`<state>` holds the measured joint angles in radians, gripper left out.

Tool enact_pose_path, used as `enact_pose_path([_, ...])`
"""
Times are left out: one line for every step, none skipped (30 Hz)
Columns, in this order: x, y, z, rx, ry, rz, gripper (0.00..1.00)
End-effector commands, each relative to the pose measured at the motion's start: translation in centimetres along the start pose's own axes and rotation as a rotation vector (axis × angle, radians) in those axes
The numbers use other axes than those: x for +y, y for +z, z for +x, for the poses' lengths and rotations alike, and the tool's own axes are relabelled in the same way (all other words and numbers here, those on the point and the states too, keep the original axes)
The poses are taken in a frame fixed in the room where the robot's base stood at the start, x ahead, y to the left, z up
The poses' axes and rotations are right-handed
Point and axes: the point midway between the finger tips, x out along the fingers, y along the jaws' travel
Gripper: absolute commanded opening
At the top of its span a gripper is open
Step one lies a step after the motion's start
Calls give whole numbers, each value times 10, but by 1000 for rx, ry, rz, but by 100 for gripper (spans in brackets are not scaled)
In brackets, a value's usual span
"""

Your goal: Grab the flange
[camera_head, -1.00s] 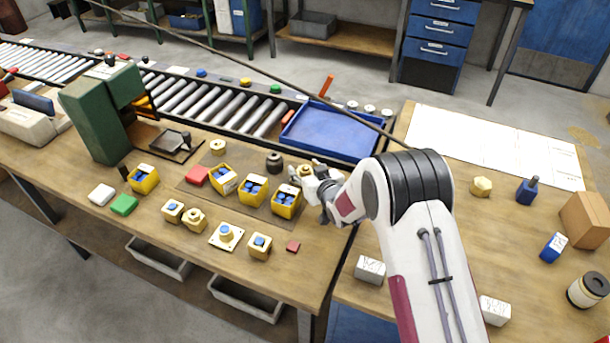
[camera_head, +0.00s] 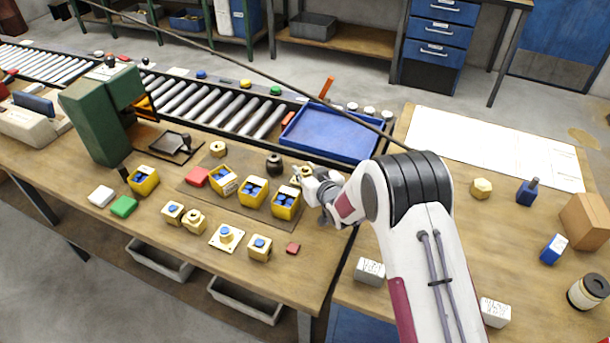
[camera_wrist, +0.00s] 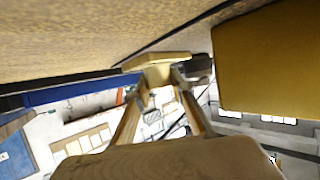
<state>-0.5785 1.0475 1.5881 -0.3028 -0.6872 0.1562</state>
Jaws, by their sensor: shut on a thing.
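My gripper (camera_head: 305,176) is at the right end of the row of yellow boxes, just behind the rightmost box. It is shut on a small brass-coloured part, the flange (camera_wrist: 158,66), which has a wide flat top in the wrist view. The fingers close on it from both sides. In the head view the flange (camera_head: 296,181) is partly hidden by the gripper and is small. Its height above the bench cannot be told exactly.
Yellow boxes (camera_head: 285,208) with blue contents stand close in front of the gripper. A dark round part (camera_head: 274,163) stands left of the gripper. A blue tray (camera_head: 330,134) lies behind.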

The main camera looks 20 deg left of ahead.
Motion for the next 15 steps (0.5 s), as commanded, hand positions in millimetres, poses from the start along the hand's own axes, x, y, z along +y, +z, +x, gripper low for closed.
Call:
enact_pose_path([0, -3, 0, 5, 0, 0, 0])
enact_pose_path([0, -3, 0, 5, 0, 0, 0])
enact_pose_path([0, -3, 0, 5, 0, 0, 0])
enact_pose_path([0, -4, 0, 5, 0, -1, 0])
enact_pose_path([0, -4, 0, 5, 0, 0, 0])
enact_pose_path([0, -5, -1, 5, 0, -1, 0])
enact_pose_path([0, -6, -1, 5, 0, 0, 0])
enact_pose_path([0, -7, -2, 5, 0, 0, 0])
enact_pose_path([0, -9, -2, 5, 0, -1, 0])
enact_pose_path([0, -11, -3, 5, 0, -1, 0])
enact_pose_path([0, -13, -4, 6, 0, -1, 0])
enact_pose_path([0, -16, -5, 7, 0, -1, 0])
enact_pose_path([0, -19, -6, 7, 0, -1, 0])
enact_pose_path([0, -21, -7, 8, -1, -1, 0])
enact_pose_path([0, -25, -9, 7, -1, -1, 0])
